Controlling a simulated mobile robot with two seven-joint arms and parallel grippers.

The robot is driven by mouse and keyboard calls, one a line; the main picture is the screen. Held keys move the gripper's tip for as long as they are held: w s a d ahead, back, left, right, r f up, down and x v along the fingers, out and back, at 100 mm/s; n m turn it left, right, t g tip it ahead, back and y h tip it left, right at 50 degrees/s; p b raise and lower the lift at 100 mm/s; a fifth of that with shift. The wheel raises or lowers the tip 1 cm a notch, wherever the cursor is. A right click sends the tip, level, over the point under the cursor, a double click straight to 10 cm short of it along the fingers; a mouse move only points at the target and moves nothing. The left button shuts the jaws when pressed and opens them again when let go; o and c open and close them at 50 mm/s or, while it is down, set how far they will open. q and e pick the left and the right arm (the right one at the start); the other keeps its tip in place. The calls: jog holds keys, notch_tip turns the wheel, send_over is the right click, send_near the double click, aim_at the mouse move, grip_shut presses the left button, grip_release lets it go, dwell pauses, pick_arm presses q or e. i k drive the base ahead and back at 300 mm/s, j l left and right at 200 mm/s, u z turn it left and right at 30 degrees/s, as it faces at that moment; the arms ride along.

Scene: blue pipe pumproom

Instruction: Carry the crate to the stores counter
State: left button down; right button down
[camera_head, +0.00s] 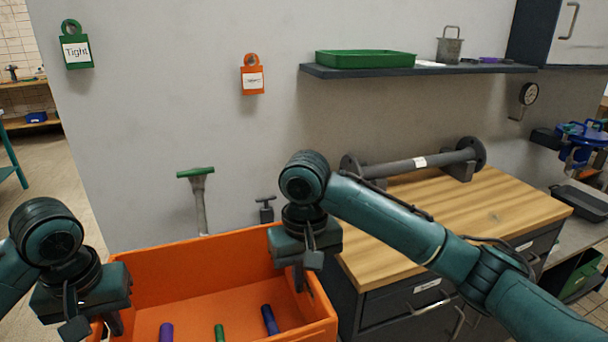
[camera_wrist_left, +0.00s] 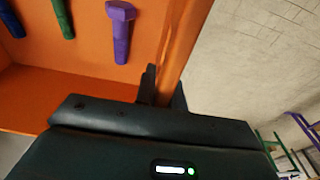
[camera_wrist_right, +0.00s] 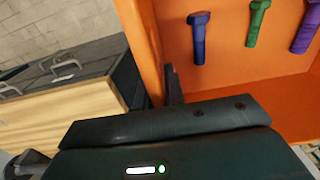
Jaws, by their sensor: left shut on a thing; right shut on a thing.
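The orange crate (camera_head: 195,262) is in front of me at the bottom of the head view, its near part cut off by the frame. It holds a purple bolt (camera_head: 166,332), a green bolt (camera_head: 219,333) and a blue bolt (camera_head: 270,320). My left gripper (camera_head: 108,326) is shut on the crate's left wall; the left wrist view shows that wall (camera_wrist_left: 182,40) between its fingers. My right gripper (camera_head: 300,278) is shut on the right wall, which also shows in the right wrist view (camera_wrist_right: 140,45). I cannot identify the stores counter for certain.
A wood-topped drawer bench (camera_head: 480,212) stands close at the right, bearing a flanged grey pipe (camera_head: 420,162). A wall shelf (camera_head: 430,69) holds a green tray (camera_head: 365,59). A green-handled tool (camera_head: 197,190) stands behind the crate. Open floor (camera_head: 50,165) shows at the left.

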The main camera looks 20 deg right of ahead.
aim_at(481, 209)
jog(key=i+l, duration=0.1)
jog(key=l, duration=0.35)
jog(key=i+l+z, duration=0.1)
jog(key=l, duration=0.35)
jog(key=i+l, duration=0.1)
jog(key=l, duration=0.35)
jog(key=i+l+z, duration=0.15)
jog(key=l, duration=0.7)
jog(key=i+l+z, duration=0.1)
jog(key=l, duration=0.3)
jog(key=i+l, duration=0.25)
jog(key=l, duration=0.2)
jog(key=i+l+z, duration=0.1)
jog(key=l, duration=0.3)
